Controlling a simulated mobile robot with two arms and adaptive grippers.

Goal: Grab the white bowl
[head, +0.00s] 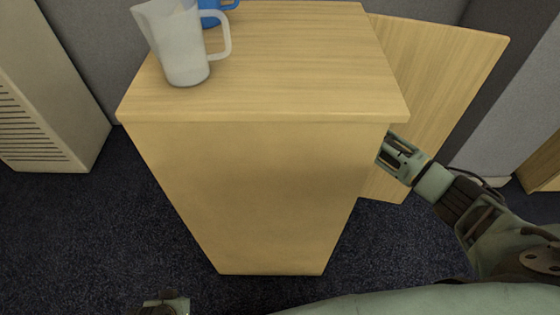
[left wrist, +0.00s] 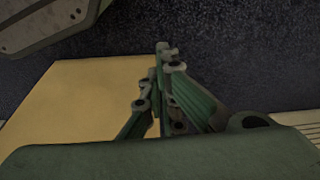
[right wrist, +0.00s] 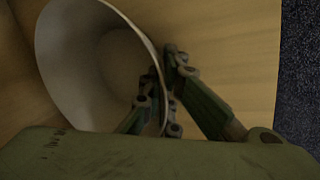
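The white bowl (right wrist: 95,60) shows in the right wrist view, tipped so that I look into its hollow. My right gripper (right wrist: 168,75) is shut on its rim, with the bowl's wall running between the two fingers. In the head view my right gripper (head: 392,158) is at the right side of the wooden cabinet (head: 250,190), by the open door, and the bowl is hidden there. My left gripper (left wrist: 165,70) is shut and empty, low over the floor; only a bit of the left arm (head: 165,303) shows at the bottom of the head view.
The cabinet door (head: 440,85) stands open to the right, close behind my right gripper. A pale jug (head: 183,45) and a blue mug (head: 212,12) stand on the cabinet top. A beige vented unit (head: 45,100) is at the left. Dark carpet in front is clear.

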